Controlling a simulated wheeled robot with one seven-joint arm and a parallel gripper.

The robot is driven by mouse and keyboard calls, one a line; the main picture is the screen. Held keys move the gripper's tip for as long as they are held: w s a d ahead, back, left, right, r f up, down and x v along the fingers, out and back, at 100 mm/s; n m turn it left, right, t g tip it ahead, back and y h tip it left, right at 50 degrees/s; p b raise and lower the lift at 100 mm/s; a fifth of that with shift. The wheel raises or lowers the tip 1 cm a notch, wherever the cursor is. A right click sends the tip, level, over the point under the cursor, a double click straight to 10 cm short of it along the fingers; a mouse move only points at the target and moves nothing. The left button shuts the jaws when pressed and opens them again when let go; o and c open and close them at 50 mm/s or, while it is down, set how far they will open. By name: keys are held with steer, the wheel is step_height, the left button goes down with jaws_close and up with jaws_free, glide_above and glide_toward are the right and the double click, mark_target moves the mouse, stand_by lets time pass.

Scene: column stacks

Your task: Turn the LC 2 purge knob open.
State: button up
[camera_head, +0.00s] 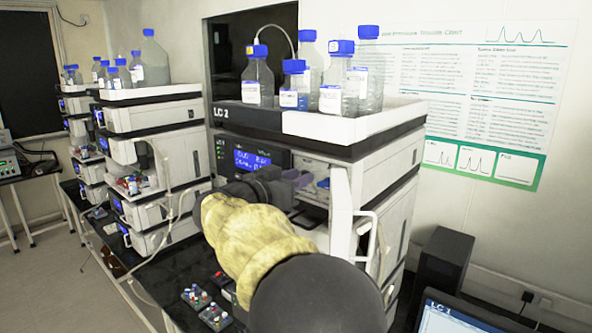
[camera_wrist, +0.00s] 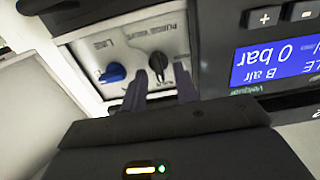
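The LC 2 stack (camera_head: 330,150) stands in the middle of the head view, with "LC 2" on its top tray. In the wrist view, which is upside down, a pale valve panel (camera_wrist: 92,48) carries a black knob (camera_wrist: 158,62) and a blue knob (camera_wrist: 115,73). Its lettering seems to read "PURGE VALVE". My gripper (camera_wrist: 160,78) is open, its two dark fingers pointing at the panel on either side of the black knob. Contact with the knob cannot be told. In the head view my gripper (camera_head: 298,181) is at the panel, and the blue knob (camera_head: 323,184) shows right of it.
A lit blue display (camera_wrist: 275,62) reading "0 bar" sits beside the panel. Bottles with blue caps (camera_head: 258,82) stand in the top tray (camera_head: 355,125). A white handle (camera_head: 366,240) juts out at the right. Another instrument stack (camera_head: 160,115) is at left.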

jaws_close()
steer(key=n+b, duration=0.1)
steer(key=b, duration=0.2)
steer(key=shift+f, duration=0.2)
steer(key=shift+n+b, duration=0.6)
steer(key=shift+b, duration=0.45)
steer(key=n+b, duration=0.2)
steer(key=n, duration=0.3)
steer(key=n+b, duration=0.2)
steer(key=n, duration=0.3)
steer(key=n+b, duration=0.2)
steer(key=n, duration=0.3)
steer(key=shift+w+a+f, duration=0.15)
steer(key=shift+w+a, duration=0.1)
steer(key=shift+a, duration=0.1)
steer(key=shift+n, duration=0.3)
